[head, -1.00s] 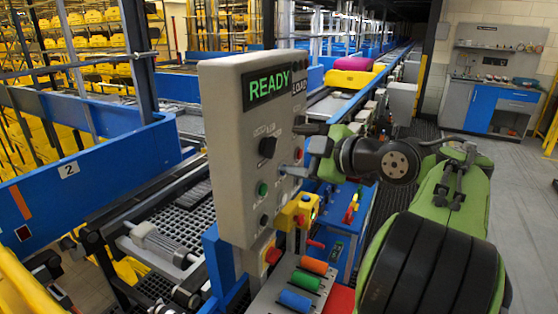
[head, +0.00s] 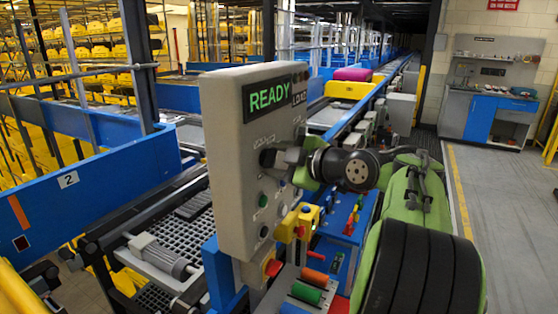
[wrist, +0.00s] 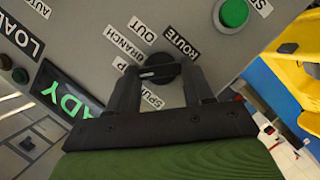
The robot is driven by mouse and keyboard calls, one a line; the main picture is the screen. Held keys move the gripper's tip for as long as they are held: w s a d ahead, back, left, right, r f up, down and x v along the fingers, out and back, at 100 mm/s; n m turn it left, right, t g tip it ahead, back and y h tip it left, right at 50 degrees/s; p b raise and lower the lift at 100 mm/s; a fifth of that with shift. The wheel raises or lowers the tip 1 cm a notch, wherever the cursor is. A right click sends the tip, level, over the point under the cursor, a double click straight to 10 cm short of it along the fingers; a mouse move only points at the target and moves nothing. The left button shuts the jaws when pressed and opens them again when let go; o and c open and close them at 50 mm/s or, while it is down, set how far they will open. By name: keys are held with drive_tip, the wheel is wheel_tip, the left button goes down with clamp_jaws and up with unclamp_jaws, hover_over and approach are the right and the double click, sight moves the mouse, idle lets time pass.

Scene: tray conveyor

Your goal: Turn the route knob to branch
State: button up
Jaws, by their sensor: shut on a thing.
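The control panel (head: 232,190) is a grey box with a green READY display (head: 269,95). The black route knob (wrist: 160,66) is on its face, beside the ROUTE label (wrist: 181,41). The BRANCH label (wrist: 124,47) lies up and left of the knob, and a SPUR label is below it, partly covered. My gripper (wrist: 159,82) is shut on the knob, one finger on each side. A pale line shows across the knob, but I cannot tell which label it points to. In the head view, my gripper (head: 268,158) hides the knob.
A green button (wrist: 233,13) is close to the right finger. The conveyor (head: 340,112) carries a yellow tray (head: 348,90) behind. Grey floor is open at the right.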

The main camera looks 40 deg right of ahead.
drive_tip(key=shift+p, duration=0.35)
drive_tip(key=m+p, duration=0.1)
drive_tip(key=p, duration=0.1)
drive_tip(key=m+g+y+p, duration=0.1)
drive_tip(key=m+p, duration=0.1)
drive_tip(key=p, duration=0.1)
drive_tip(key=shift+d+r+y, duration=0.15)
drive_tip(key=shift+r+y, duration=0.15)
drive_tip(key=m+g+y+p, duration=0.1)
drive_tip(key=m+p, duration=0.1)
drive_tip(key=p, duration=0.2)
drive_tip(key=shift+w+d, duration=0.1)
drive_tip(key=shift+f+m+y, duration=0.15)
drive_tip(key=shift+m+y, duration=0.15)
drive_tip(key=o, duration=1)
drive_tip(key=shift+o, duration=0.2)
